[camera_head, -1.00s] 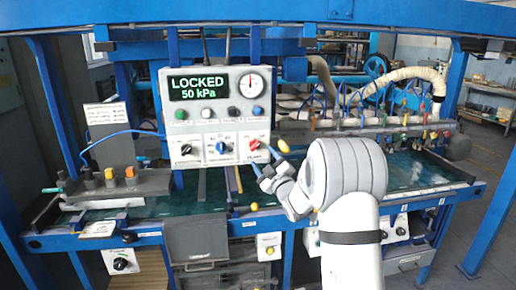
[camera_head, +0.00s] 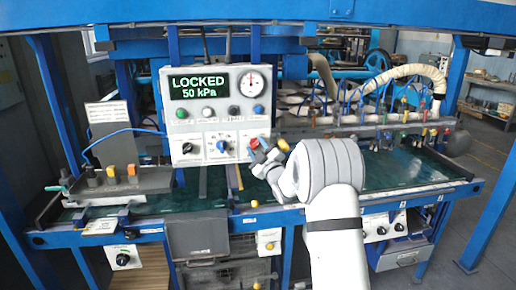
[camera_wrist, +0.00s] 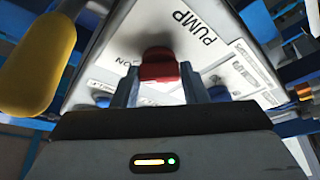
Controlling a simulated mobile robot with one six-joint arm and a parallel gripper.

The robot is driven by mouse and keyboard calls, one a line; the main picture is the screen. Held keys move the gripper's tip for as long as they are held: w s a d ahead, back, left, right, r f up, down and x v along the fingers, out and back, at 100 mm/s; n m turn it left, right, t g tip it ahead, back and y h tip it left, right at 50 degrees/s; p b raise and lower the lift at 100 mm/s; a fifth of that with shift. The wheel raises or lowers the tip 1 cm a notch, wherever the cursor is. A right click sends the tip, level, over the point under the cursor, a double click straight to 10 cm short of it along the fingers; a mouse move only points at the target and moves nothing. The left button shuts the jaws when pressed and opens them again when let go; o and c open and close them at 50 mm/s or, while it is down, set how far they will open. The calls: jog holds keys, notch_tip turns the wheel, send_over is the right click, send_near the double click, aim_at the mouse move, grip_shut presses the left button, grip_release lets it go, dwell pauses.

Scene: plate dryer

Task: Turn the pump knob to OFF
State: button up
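The red pump knob (camera_wrist: 158,66) is on the white panel under the printed word PUMP, with part of an ON label beside it in the wrist view. In the head view, the knob (camera_head: 254,143) shows at the panel's lower right, partly covered by my gripper (camera_head: 259,156). The knob's exact pointer direction is hidden.
The control panel (camera_head: 215,132) has a display reading LOCKED 50 kPa, a gauge (camera_head: 252,84), a blue knob (camera_head: 221,146) and a black knob (camera_head: 187,148). A yellow rounded object (camera_wrist: 38,65) is close on the left in the wrist view. The green bench top (camera_head: 385,172) lies below.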

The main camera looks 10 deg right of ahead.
jog(key=shift+d, duration=0.15)
jog(key=c, duration=0.5)
